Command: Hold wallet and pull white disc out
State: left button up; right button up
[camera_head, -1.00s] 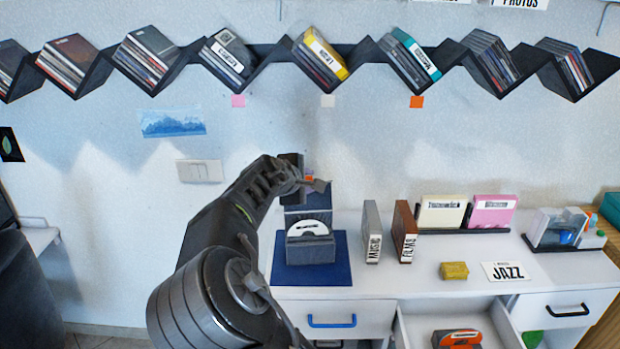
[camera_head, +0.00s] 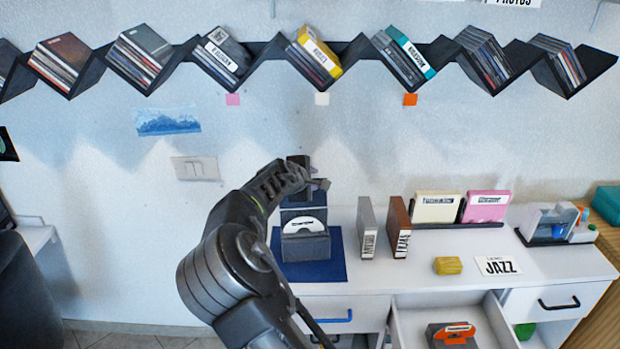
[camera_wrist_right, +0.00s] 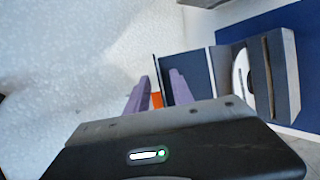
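The white disc (camera_head: 303,226) sits partly inside the grey front pocket of the wallet (camera_head: 306,247), its upper half showing. The wallet's dark blue back panel stands upright behind the disc. In the right wrist view the disc (camera_wrist_right: 241,75) shows as a white sliver beside the grey pocket (camera_wrist_right: 281,72). My right gripper (camera_head: 309,177) is at the top of the back panel, above the disc. In the wrist view its two purplish fingers (camera_wrist_right: 160,80) are apart, with an orange patch between them in the picture. Contact with the wallet cannot be told. My left gripper is not in view.
The wallet stands on a blue mat (camera_head: 334,267) on the white desk. A grey case (camera_head: 367,228) and a brown case (camera_head: 397,230) stand to its right. An open drawer (camera_head: 490,310) is at the front. A zigzag disc shelf (camera_head: 265,75) hangs above.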

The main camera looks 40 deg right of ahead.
jog(key=shift+c, duration=0.2)
grip_shut()
dwell(2.0)
jog(key=shift+c, duration=2.3)
grip_release()
jog(key=o, duration=0.5)
jog(key=v, duration=1.2)
